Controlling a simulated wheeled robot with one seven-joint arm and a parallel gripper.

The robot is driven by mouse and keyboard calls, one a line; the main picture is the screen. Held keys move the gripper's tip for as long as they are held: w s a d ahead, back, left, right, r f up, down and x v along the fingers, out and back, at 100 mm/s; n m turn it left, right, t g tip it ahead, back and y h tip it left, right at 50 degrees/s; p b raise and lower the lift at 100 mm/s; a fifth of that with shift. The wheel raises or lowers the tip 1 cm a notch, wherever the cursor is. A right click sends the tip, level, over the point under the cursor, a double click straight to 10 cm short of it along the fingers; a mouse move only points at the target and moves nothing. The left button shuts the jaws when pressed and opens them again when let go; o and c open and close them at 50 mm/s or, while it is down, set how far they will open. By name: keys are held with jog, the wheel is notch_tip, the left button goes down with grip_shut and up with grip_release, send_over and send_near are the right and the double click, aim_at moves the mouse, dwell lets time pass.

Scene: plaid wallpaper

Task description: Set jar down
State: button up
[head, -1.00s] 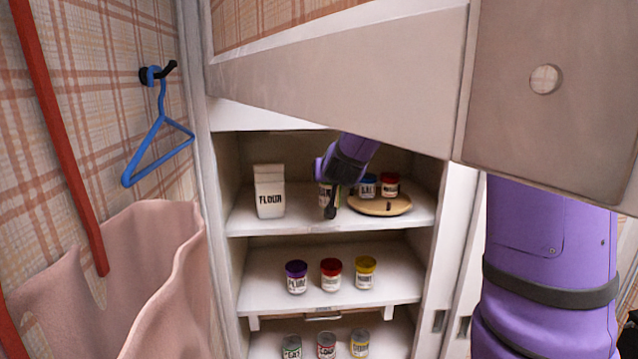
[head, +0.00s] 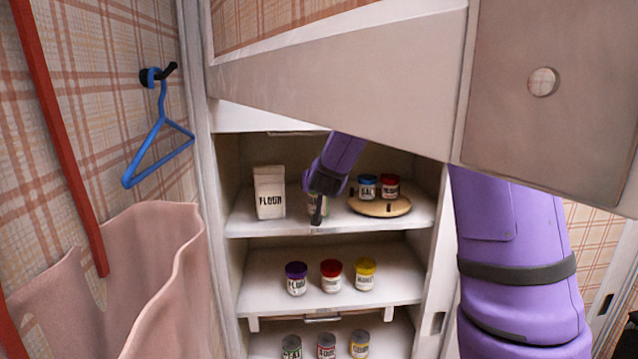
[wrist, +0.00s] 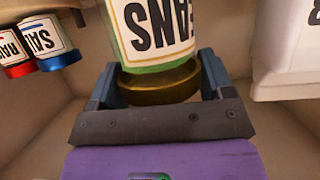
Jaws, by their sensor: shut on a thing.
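The jar (wrist: 155,35) is glass with green contents, a gold lid and a label whose visible letters read "EANS". My gripper (wrist: 160,80) has its fingers on both sides of the lid, and the wrist view shows the jar inverted. In the head view my gripper (head: 318,198) is over the top shelf (head: 335,225), between the flour bag (head: 269,190) and the round wooden turntable (head: 380,207). The jar is mostly hidden behind my gripper there. I cannot tell whether its base touches the shelf.
Blue-lidded and red-lidded jars (head: 367,187) stand on the turntable, right of my gripper. The middle shelf (head: 260,297) holds three jars, and cans stand below. A beige panel (head: 340,85) crosses above the cupboard opening. A pink bag (head: 150,270) is at left.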

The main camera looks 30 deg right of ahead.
jog(key=shift+f, duration=0.1)
jog(key=o, duration=1.1)
jog(key=s+a+r+n+g+y, duration=0.1)
jog(key=s+a+r+y, duration=0.2)
jog(key=s, duration=0.5)
jog(key=s+a+r+n+y, duration=0.1)
jog(key=s+a+r+n, duration=0.1)
jog(key=s+a+r, duration=0.4)
jog(key=s+a+r+n+g+y, duration=0.1)
jog(key=s+a+y, duration=0.15)
jog(key=s, duration=0.65)
jog(key=shift+s+d+f+n+g+h, duration=0.15)
jog(key=shift+s+g, duration=0.75)
jog(key=shift+s, duration=2.15)
jog(key=shift+s+d+f+n+g+h, duration=0.2)
jog(key=shift+s+g, duration=0.7)
jog(key=shift+s, duration=2.2)
jog(key=shift+s+d+m+g+h, duration=0.2)
jog(key=shift+s+g, duration=0.7)
jog(key=shift+s, duration=2.15)
